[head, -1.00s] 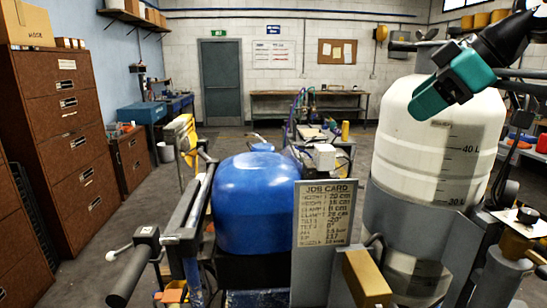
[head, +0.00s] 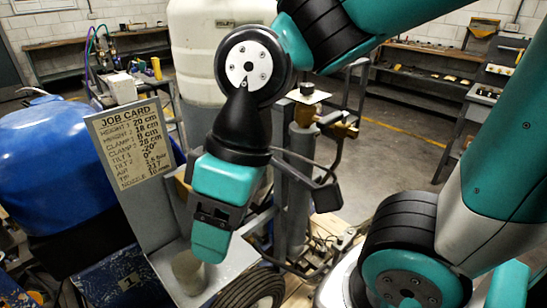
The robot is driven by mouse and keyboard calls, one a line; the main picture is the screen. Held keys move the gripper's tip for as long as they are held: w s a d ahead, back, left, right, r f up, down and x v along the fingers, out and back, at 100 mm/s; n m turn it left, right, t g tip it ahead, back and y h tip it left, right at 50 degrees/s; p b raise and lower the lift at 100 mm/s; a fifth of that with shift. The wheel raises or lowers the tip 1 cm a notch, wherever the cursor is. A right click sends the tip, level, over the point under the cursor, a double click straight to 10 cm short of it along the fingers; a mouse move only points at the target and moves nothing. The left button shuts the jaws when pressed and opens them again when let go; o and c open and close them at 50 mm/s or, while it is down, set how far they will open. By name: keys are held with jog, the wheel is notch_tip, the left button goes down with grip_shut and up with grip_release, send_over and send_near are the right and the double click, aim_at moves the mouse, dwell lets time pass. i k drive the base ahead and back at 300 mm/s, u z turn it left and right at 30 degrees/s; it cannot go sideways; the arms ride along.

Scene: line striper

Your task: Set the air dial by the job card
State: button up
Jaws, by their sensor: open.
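The job card (head: 133,145) is a cream sheet with dark print on a grey upright plate at the left. It lists heights, clamps, tilts, air, tip and nozzle; the air line's figure is too small to read surely. My gripper (head: 210,245), teal and black, hangs pointing down right of the card, apart from it in the picture, with nothing seen in it. I cannot make out the air dial for sure. A small white square plate (head: 309,95) tops a grey post (head: 299,165) right of my gripper, with brass fittings (head: 343,130) beside it.
A blue tank (head: 55,150) stands at the left and a white tank (head: 205,60) behind my gripper. A black wheel (head: 255,290) is below. Benches (head: 425,60) line the back wall; the floor (head: 400,135) between is clear.

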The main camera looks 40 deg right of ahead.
aim_at(306, 88)
jog(key=z, duration=1.1)
jog(key=i, duration=0.15)
jog(key=u, duration=0.15)
